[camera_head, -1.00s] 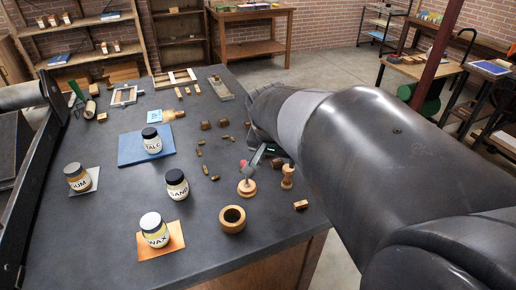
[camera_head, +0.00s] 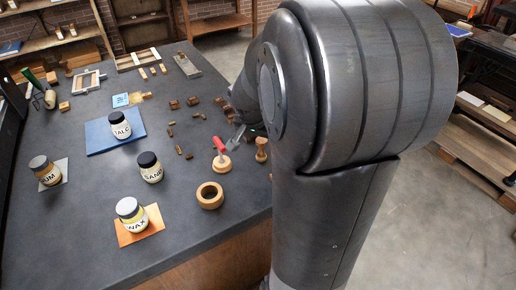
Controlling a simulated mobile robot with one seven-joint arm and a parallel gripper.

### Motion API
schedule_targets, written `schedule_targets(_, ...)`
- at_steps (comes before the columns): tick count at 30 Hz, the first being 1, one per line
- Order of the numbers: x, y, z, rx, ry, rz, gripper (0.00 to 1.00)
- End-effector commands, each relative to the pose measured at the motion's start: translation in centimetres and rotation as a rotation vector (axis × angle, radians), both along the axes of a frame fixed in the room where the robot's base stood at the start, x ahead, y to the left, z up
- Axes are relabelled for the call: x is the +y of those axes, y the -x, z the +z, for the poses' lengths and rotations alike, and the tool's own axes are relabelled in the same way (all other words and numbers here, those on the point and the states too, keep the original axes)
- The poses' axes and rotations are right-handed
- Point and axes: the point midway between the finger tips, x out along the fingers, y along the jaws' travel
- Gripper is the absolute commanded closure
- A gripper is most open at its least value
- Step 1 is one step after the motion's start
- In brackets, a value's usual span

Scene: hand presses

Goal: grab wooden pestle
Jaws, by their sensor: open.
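A small turned wooden piece with a rounded top (camera_head: 261,150), which looks like the pestle, stands upright near the right side of the dark table. My gripper (camera_head: 239,132) shows only in part as small grey metal parts at the far end of my arm. It is just left of and behind the wooden piece, apart from it in the picture. The gripper is open, and I see nothing held in it. My arm hides much of the gripper's surroundings.
A wooden ring or bowl (camera_head: 210,195) stands in front. Jars marked SAND (camera_head: 150,168), TALC (camera_head: 120,126), GUM (camera_head: 45,171) and WAX (camera_head: 131,214) stand to the left. Several small brown blocks lie behind the red part. The table's front left is clear.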

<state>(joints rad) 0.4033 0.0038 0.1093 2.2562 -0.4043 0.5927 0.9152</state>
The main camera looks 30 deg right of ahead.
Motion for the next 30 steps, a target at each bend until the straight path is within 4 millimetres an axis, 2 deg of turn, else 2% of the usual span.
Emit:
schedule_targets(6,-0.8,-0.6,-2.4,0.002,-0.001,0.000,0.41)
schedule_targets(16,-1.0,-0.8,-2.8,0.000,0.000,0.001,0.41)
schedule_targets(30,-1.0,-0.8,-2.8,0.000,0.000,0.000,0.80)
